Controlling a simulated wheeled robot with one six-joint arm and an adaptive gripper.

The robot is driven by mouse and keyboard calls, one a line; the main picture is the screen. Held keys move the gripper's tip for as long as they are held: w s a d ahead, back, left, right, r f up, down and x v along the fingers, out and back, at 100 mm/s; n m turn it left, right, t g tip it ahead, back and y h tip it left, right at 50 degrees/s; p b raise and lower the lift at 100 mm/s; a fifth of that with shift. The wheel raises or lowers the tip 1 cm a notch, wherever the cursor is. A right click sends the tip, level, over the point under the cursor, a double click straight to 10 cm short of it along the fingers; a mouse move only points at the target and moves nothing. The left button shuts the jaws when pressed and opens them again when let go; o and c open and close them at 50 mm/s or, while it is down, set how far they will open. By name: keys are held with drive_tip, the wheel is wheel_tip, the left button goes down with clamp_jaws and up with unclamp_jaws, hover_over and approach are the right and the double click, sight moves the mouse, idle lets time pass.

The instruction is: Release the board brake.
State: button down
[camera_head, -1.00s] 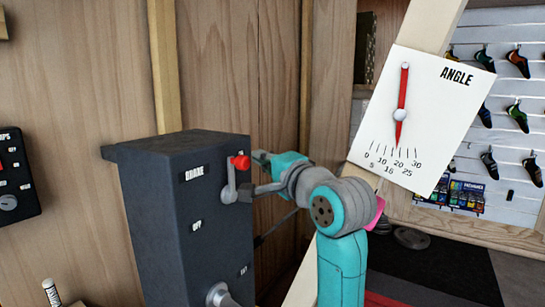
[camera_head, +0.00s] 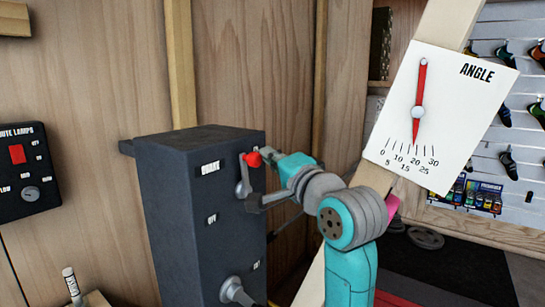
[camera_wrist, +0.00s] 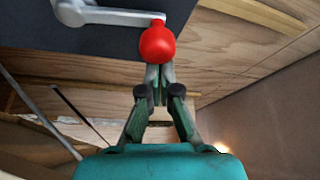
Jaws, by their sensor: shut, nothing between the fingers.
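The dark grey brake box (camera_head: 178,230) stands left of my arm. Its upper lever (camera_head: 242,182) points up and ends in a red knob (camera_head: 252,159), beside a label that reads as BRAKE. My gripper (camera_head: 267,154) is shut and empty, just right of the knob. In the wrist view the knob (camera_wrist: 158,44) covers the tips of my gripper (camera_wrist: 159,73), and the grey lever (camera_wrist: 110,15) runs left from it across the box face. I cannot tell whether the fingers touch the knob.
A second grey handle (camera_head: 236,291) sits low on the box. A white ANGLE board (camera_head: 455,110) with a red needle near 20 hangs on a slanted beam (camera_head: 315,275) behind my arm. A dark lamp panel (camera_head: 28,172) is on the left wall. A marker (camera_head: 72,285) stands at lower left.

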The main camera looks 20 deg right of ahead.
drive_tip(key=n, duration=0.1)
drive_tip(key=s+a+n+y, duration=0.1)
drive_tip(key=a+n+t, duration=0.1)
drive_tip(key=n, duration=0.1)
drive_tip(key=shift+s+a+f, duration=0.2)
drive_tip(key=shift+s, duration=0.15)
drive_tip(key=s+a+f+n+y, duration=0.2)
drive_tip(key=f+n+y, duration=0.1)
drive_tip(key=n, duration=0.4)
drive_tip(key=s+a+f+n+g+y, duration=0.1)
drive_tip(key=s+a+f+n+y, duration=0.1)
drive_tip(key=n, duration=0.5)
drive_tip(key=shift+a+f+y, duration=0.65)
drive_tip(key=shift+f+y, duration=0.15)
drive_tip(key=shift+y, duration=0.6)
drive_tip(key=shift+w+f, duration=0.1)
drive_tip(key=shift+f, duration=0.15)
drive_tip(key=shift+r, duration=0.1)
